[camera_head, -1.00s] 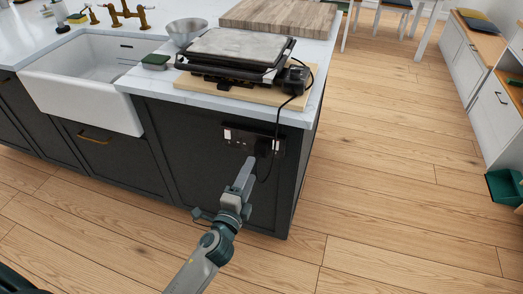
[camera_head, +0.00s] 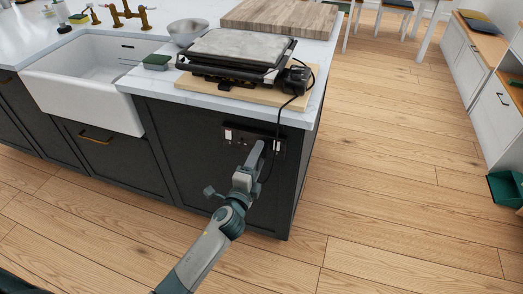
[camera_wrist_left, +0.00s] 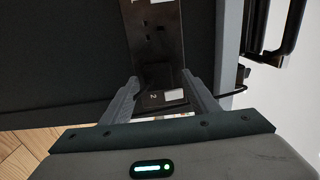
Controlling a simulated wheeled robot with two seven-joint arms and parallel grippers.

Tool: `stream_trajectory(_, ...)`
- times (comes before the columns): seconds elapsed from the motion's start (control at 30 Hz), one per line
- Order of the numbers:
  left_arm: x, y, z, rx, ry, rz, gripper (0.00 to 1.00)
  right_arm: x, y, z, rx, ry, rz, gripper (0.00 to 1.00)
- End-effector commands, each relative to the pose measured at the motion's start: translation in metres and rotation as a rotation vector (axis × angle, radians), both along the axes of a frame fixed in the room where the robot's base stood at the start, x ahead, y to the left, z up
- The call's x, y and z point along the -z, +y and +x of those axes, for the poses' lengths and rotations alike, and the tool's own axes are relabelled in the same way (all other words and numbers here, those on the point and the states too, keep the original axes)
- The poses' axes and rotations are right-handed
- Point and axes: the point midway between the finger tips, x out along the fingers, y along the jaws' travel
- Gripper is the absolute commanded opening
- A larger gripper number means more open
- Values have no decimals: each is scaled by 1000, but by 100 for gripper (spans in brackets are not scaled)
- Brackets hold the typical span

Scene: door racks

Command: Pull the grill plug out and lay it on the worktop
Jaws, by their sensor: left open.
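The grill (camera_head: 238,50) is a flat-topped black appliance on a wooden board on the worktop (camera_head: 208,92). Its black cord (camera_head: 279,120) hangs over the edge to a dark socket panel (camera_head: 232,135) on the island's end. The plug is hidden behind my left gripper in the head view. My left gripper (camera_head: 258,148) is at the panel's right part, fingers open. In the left wrist view the fingers (camera_wrist_left: 162,100) stand apart on either side of the dark panel (camera_wrist_left: 155,50) with white labels; I cannot make out the plug clearly between them. My right gripper is not seen.
A metal bowl (camera_head: 187,30) and a green sponge (camera_head: 156,62) are left of the grill, beside the white sink (camera_head: 85,80). A wooden chopping board (camera_head: 280,17) lies behind it. The floor right of the island is clear.

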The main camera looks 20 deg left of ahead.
Motion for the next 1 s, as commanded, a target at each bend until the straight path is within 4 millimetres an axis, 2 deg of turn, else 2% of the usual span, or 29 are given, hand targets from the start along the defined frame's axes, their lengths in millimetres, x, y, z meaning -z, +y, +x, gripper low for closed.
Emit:
stream_trajectory(0.1,0,0,10,0,0,0,55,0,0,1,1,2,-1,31)
stream_trajectory(0.3,0,0,17,-1,0,0,55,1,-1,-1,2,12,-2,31)
stream_trajectory(1.0,2,0,17,-1,0,0,55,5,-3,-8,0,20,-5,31)
